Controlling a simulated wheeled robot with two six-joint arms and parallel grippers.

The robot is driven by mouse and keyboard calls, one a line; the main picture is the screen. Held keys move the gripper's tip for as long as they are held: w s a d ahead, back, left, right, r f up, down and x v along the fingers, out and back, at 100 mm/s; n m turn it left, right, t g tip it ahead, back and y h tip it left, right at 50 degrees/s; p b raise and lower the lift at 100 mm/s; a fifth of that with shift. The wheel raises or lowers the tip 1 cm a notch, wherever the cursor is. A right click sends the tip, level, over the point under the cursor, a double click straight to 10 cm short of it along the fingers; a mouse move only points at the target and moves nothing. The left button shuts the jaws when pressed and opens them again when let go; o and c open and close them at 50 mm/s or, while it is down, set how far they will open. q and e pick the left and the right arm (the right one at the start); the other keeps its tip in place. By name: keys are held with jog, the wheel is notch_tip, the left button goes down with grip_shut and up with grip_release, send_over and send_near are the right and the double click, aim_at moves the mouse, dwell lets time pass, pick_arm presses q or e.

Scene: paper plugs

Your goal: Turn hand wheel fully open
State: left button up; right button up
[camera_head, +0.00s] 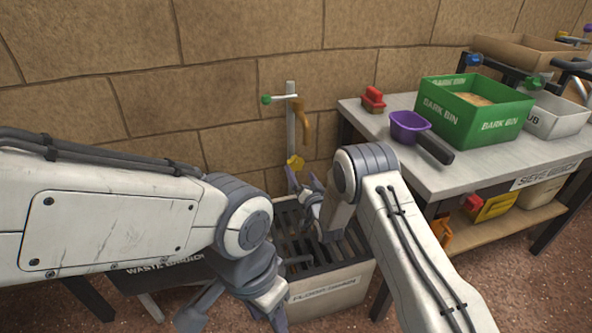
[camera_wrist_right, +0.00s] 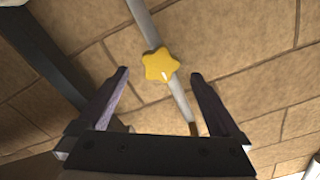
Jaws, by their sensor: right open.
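The hand wheel (camera_head: 295,162) is a small yellow star-shaped knob on an upright grey pipe (camera_head: 290,125) by the brick wall. In the right wrist view the yellow wheel (camera_wrist_right: 160,65) sits in front of the pipe, between the fingertips as seen there. My right gripper (camera_head: 303,180) is open and empty, just below and beside the wheel in the head view. Its two fingers (camera_wrist_right: 160,74) are apart and point toward the wheel without visible contact. My left gripper (camera_head: 235,315) is low at the bottom edge, partly cut off, and its jaw opening is unclear.
A tap with a green-tipped lever (camera_head: 267,99) and a brown spout (camera_head: 301,112) tops the pipe. A slatted grate (camera_head: 330,262) lies below. To the right, a bench (camera_head: 470,172) carries a purple scoop (camera_head: 408,127), a red brush (camera_head: 373,99) and a green bark bin (camera_head: 450,120).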

aim_at(297, 166)
jog(key=shift+w, duration=0.15)
jog(key=m, duration=0.5)
jog(key=shift+m, duration=0.4)
jog(key=m, duration=1.8)
jog(key=shift+b+x, duration=1.15)
jog(key=shift+x, duration=0.85)
